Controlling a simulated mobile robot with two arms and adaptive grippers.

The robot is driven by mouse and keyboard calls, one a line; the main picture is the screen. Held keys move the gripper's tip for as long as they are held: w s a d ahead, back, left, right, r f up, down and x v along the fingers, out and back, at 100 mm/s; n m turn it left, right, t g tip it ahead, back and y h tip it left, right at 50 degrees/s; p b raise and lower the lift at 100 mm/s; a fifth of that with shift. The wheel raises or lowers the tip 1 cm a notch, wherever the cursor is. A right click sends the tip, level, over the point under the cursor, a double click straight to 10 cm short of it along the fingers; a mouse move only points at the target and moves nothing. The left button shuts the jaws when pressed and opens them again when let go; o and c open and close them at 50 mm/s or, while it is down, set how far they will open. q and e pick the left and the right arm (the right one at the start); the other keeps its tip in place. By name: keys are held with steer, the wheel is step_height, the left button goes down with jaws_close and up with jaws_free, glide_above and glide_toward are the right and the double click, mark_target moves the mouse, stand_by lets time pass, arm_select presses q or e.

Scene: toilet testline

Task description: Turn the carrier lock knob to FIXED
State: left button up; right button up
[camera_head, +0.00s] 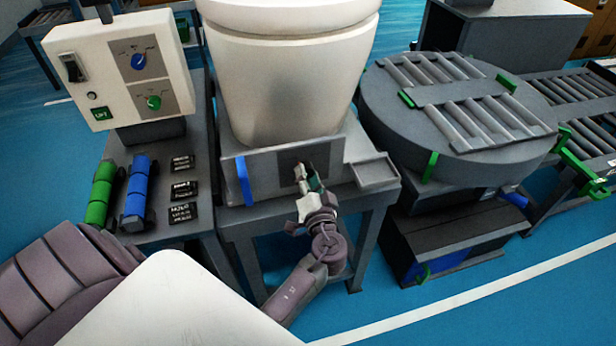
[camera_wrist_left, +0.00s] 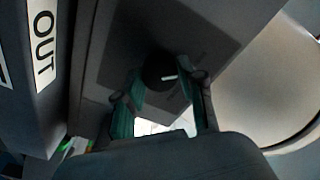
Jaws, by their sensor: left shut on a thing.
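The carrier lock knob (camera_wrist_left: 158,72) is round and black with a white pointer line, on a dark plate (camera_wrist_left: 118,62) in the left wrist view. The pointer lies roughly sideways there; the plate's lettering is too dim to read. In the head view the dark plate (camera_head: 287,160) sits on the front of the grey carrier stand under the white toilet (camera_head: 285,80), and my gripper hides the knob. My left gripper (camera_head: 308,183) is at the plate; in the wrist view its green-padded fingers (camera_wrist_left: 160,88) are shut on the knob, one on each side. My right gripper is not in view.
A control box (camera_head: 122,70) with a blue and a green knob stands at the left. Green (camera_head: 101,196) and blue (camera_head: 139,190) cylinders lie on the left bench. A small grey tray (camera_head: 375,172) is right of the plate. A round roller turntable (camera_head: 455,100) stands further right.

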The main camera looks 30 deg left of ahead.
arm_select(q)
steer(key=m+p, duration=0.1)
steer(key=m, duration=0.3)
steer(key=m+p, duration=0.1)
steer(key=m, duration=0.2)
steer(key=m+g+p, duration=0.1)
steer(key=m, duration=0.3)
steer(key=shift+r+m+p, duration=0.25)
steer(key=shift+m+p, duration=0.05)
steer(key=shift+w+f+m+p, duration=0.1)
steer(key=shift+m+p, duration=0.8)
steer(key=shift+m, duration=0.9)
steer(key=o, duration=1.1)
steer(key=shift+o, duration=0.2)
steer(key=shift+d+f, duration=0.1)
